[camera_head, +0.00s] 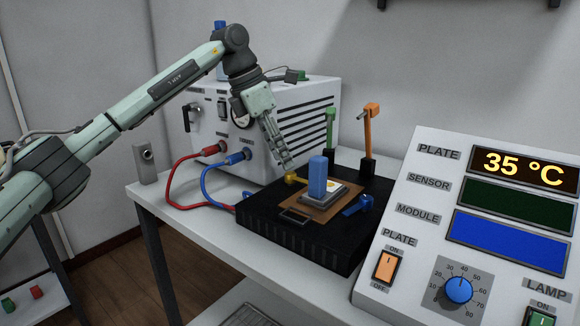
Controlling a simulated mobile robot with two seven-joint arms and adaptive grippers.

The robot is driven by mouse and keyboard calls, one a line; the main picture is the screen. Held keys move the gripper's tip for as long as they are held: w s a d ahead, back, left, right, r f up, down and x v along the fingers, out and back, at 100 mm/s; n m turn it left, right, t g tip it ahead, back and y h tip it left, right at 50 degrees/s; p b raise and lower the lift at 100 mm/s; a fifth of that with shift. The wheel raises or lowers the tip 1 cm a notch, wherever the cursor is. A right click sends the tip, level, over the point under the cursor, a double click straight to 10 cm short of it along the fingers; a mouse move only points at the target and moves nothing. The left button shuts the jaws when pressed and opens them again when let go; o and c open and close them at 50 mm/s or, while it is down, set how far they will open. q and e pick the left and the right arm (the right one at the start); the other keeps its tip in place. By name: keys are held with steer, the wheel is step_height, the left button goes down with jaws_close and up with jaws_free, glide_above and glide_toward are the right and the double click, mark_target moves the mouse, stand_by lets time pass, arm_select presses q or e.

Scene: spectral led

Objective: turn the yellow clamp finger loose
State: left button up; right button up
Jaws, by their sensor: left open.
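The yellow clamp finger (293,179) is a small yellow piece at the back left of the black base (258,228), near the blue block (317,176). My left gripper (288,164) comes down from above, with its fingertips just above the yellow clamp finger. It is open and holds nothing. I cannot tell whether the fingertips touch the clamp. My right gripper is out of view.
A brown plate (290,212) with a wire handle lies on the base. A blue clamp (357,206) is at its right. Green (330,128) and orange (370,135) upright levers stand behind. A white instrument box (310,100) with red and blue cables is close behind my gripper. A control panel (420,250) reads 35 °C.

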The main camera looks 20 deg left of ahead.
mark_target(290, 173)
arm_select(q)
steer(key=shift+x, duration=2.15)
jaws_close()
